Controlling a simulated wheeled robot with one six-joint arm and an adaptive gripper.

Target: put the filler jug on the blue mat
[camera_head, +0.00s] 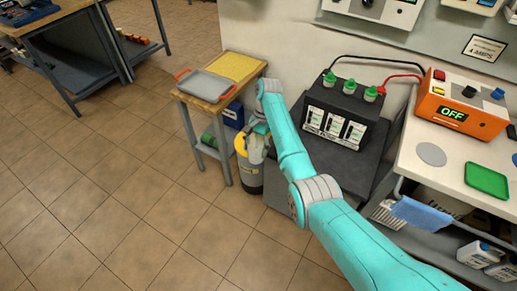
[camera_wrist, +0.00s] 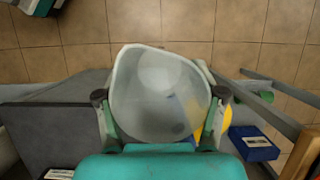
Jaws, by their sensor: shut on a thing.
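The filler jug (camera_wrist: 160,85) is a translucent whitish vessel with a wide open mouth, seen from above in the wrist view. My gripper (camera_wrist: 160,97) is shut on it, one finger on each side. In the head view, my gripper (camera_head: 260,131) is low beside the small wooden table, and the pale jug (camera_head: 256,149) shows partly behind my arm, over or in front of a grey drum. I cannot tell its exact gap to the drum. I see no blue mat for certain; a blue cloth (camera_head: 421,214) hangs at the bench's front rail.
The wooden table (camera_head: 213,105) holds a grey tray (camera_head: 206,86) and a yellow mat (camera_head: 236,66). The drum (camera_head: 249,180) has a yellow rim. The white bench holds an orange charger (camera_head: 462,104), grey disc (camera_head: 431,154) and green mat (camera_head: 487,180).

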